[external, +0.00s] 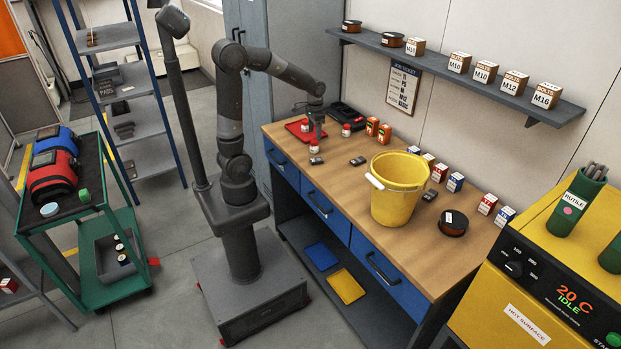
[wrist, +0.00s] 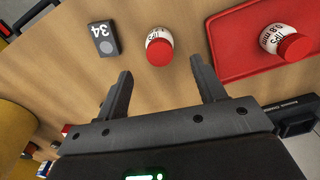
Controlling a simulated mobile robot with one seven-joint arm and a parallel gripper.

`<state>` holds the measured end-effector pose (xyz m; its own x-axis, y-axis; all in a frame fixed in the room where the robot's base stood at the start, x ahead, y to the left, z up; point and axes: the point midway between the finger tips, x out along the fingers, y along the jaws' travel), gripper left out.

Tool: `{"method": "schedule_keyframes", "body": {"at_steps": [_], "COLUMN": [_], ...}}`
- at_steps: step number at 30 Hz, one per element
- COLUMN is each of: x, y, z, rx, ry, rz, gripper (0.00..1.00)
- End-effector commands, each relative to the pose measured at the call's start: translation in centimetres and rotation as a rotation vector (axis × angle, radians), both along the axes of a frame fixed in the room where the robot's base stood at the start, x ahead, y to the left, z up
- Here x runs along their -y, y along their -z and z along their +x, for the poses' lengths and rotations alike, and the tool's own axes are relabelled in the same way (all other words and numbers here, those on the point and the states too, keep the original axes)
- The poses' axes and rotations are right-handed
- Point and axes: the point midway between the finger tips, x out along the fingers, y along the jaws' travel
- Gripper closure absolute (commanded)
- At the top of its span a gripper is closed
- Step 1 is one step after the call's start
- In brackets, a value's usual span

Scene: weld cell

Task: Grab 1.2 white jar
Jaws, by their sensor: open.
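Small white jars with red lids stand on the wooden bench. One jar (wrist: 159,48) shows in the wrist view just beyond the gap between my fingertips; its label is upside down and only partly readable. It appears to be the front jar (external: 314,147) in the external view. A second jar (wrist: 281,42), its label seeming to read "TIPS 0.8", is on the red tray (wrist: 228,60). Another jar (external: 346,130) stands to the right in the external view. No 1.2 marking is readable. My gripper (wrist: 161,74) is open and empty, above the bench; it also shows in the external view (external: 317,132).
A dark block marked 34 (wrist: 105,39) lies beside the near jar. A yellow bucket (external: 393,205), small dark blocks (external: 358,161) and orange-red boxes (external: 372,126) stand on the bench (external: 345,182). A shelf (external: 470,72) is on the wall above.

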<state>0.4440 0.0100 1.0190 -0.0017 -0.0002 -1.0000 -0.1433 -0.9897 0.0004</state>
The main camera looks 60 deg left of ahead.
Motion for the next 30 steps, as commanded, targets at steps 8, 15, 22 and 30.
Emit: {"method": "schedule_keyframes", "body": {"at_steps": [8, 15, 22, 30], "x": [0.0, 0.0, 0.0, 0.0], "y": [2.5, 5.9, 6.4, 6.4], "z": [0.0, 0.0, 0.0, 0.0], "rx": [-0.002, -0.001, 0.001, 0.002], "ry": [0.000, 0.000, 0.000, 0.000], "rz": [0.000, 0.000, 0.000, 0.000], "gripper": [0.37, 0.37, 0.37, 0.53]}}
